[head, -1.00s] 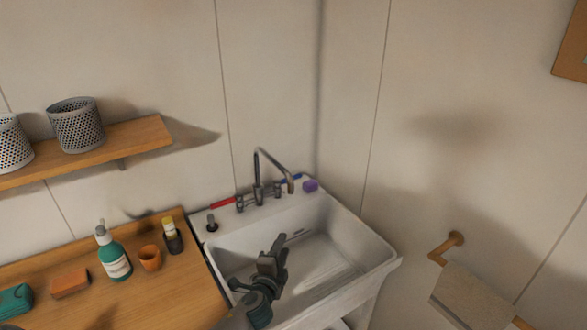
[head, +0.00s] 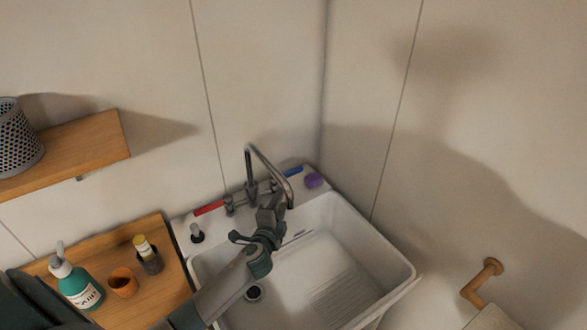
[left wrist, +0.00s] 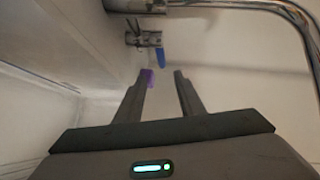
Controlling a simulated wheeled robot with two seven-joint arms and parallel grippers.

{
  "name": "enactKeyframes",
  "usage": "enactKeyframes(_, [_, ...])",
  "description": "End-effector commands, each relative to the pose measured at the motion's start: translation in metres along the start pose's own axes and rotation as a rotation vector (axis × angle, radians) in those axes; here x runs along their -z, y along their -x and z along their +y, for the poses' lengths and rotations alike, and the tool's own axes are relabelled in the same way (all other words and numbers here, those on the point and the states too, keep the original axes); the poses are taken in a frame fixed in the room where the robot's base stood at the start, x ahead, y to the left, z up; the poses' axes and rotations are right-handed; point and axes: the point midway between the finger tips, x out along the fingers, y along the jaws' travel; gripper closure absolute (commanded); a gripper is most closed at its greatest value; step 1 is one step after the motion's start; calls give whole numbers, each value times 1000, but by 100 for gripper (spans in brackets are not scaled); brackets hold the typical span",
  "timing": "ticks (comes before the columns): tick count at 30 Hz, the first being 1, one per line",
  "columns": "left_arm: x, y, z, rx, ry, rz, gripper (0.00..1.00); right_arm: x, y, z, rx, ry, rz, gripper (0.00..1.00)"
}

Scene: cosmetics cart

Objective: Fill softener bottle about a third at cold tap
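The blue cold-tap lever (head: 293,171) is at the back of the white sink, right of the curved metal spout (head: 268,160). It also shows in the left wrist view (left wrist: 160,57), beyond the fingertips. My left gripper (head: 272,204) is over the back of the sink, just below the spout and the tap fittings. In the left wrist view its fingers (left wrist: 163,74) are apart with nothing between them. A teal bottle with a white top and label (head: 84,291) stands on the wooden counter at left; I cannot tell whether it is the softener bottle. My right gripper is not in view.
The red tap lever (head: 209,208) is left of the spout. A purple block (head: 313,180) sits on the sink's back corner. An orange cup (head: 123,282) and a yellow-topped container (head: 148,255) stand on the counter. The sink basin (head: 330,250) is otherwise clear.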

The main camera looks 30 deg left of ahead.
Motion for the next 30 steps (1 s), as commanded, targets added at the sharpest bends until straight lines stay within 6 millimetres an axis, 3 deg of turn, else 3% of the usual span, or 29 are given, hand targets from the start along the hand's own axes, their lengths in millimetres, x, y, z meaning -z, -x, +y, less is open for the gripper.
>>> enactKeyframes(14, [0,-9,1,0,0,0,65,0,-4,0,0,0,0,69])
enactKeyframes(20, [0,-31,1,2,-1,0,65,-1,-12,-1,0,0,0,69])
enactKeyframes(30, [-1,-88,2,2,-1,0,65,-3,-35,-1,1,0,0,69])
